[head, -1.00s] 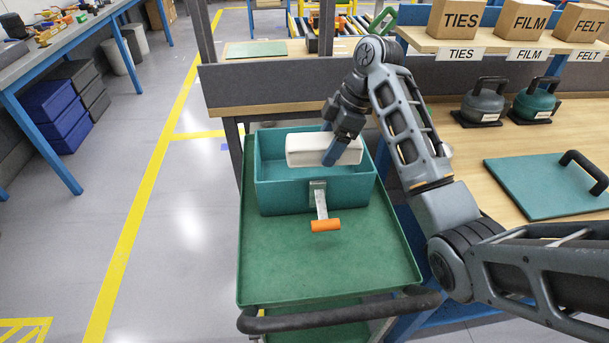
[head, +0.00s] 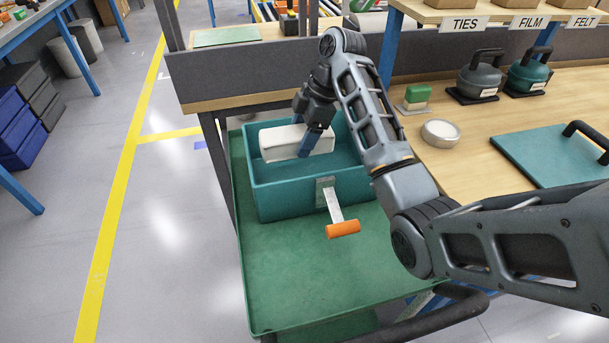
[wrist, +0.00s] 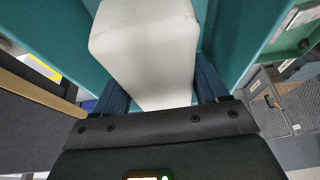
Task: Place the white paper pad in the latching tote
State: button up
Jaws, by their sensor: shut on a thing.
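The white paper pad (head: 280,143) is a pale, thick block with rounded edges. My gripper (head: 308,146) is shut on it, with blue fingers on its two sides. The wrist view shows the pad (wrist: 145,50) between both fingers. The latching tote (head: 315,193) is an open teal box with a metal latch (head: 335,205) and an orange handle on its front wall. The pad is over the tote's rear part, within its walls in the head view. Whether it touches the tote floor cannot be told.
The tote stands on a green cart tray (head: 300,275), clear at the front. To the right, a wooden bench (head: 455,165) holds a round tin (head: 440,132), a green-topped block (head: 416,97), lidded kettle-like items (head: 480,77) and a teal lid (head: 550,160). A grey panel (head: 240,75) stands behind.

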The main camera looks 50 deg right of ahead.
notch_tip(320, 180, down, 10)
jog(key=shift+r+p, duration=0.1)
jog(key=shift+p, duration=0.3)
jog(key=o, duration=1.1)
jog(key=shift+o, duration=0.2)
jog(key=v, duration=1.1)
jog(key=shift+s+d+r+p, duration=0.2)
jog(key=shift+r+p, duration=0.3)
jog(key=shift+p, duration=0.2)
